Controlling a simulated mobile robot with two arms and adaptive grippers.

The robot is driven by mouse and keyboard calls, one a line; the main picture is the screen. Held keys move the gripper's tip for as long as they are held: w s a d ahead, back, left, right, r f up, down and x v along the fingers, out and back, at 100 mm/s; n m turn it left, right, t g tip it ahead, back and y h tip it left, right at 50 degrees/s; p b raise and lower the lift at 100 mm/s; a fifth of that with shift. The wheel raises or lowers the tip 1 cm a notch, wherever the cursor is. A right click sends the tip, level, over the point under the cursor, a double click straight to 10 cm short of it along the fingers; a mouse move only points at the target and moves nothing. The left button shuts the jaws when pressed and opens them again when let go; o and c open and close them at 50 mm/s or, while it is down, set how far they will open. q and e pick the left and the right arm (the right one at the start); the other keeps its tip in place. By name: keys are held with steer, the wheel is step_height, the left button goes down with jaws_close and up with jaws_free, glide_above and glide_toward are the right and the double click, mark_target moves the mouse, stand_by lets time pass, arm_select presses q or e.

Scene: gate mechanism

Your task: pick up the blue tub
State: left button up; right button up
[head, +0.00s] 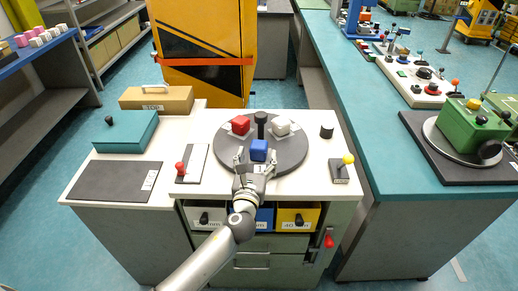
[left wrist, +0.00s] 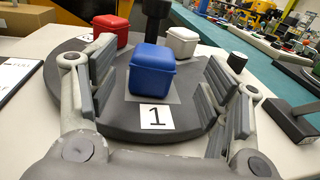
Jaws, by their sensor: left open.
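The blue tub (head: 259,150) sits upright at the front of the round dark turntable (head: 291,164). In the left wrist view the blue tub (left wrist: 152,72) stands on a grey square behind a label marked 1. My left gripper (head: 255,166) is open, and its fingers (left wrist: 160,90) are on either side of the blue tub, with a gap visible on each side. It is not closed on the tub. A red tub (head: 240,124) and a white tub (head: 281,126) stand farther back on the turntable. My right gripper is not in view.
A dark post (head: 261,122) rises from the turntable's middle. A black knob (head: 327,132) is at the back right. Drawers (head: 298,216) lie below the front edge.

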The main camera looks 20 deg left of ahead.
mark_target(257, 151)
arm_select(q)
steer(key=shift+w, duration=0.35)
steer(key=w, duration=0.3)
steer(key=w+a, duration=0.1)
steer(key=shift+w+a+f, duration=0.1)
steer(key=shift+w+f, duration=0.15)
steer(key=shift+f, duration=0.05)
steer(key=shift+w+f, duration=0.1)
steer(key=shift+w, duration=0.35)
steer(key=c, duration=1.2)
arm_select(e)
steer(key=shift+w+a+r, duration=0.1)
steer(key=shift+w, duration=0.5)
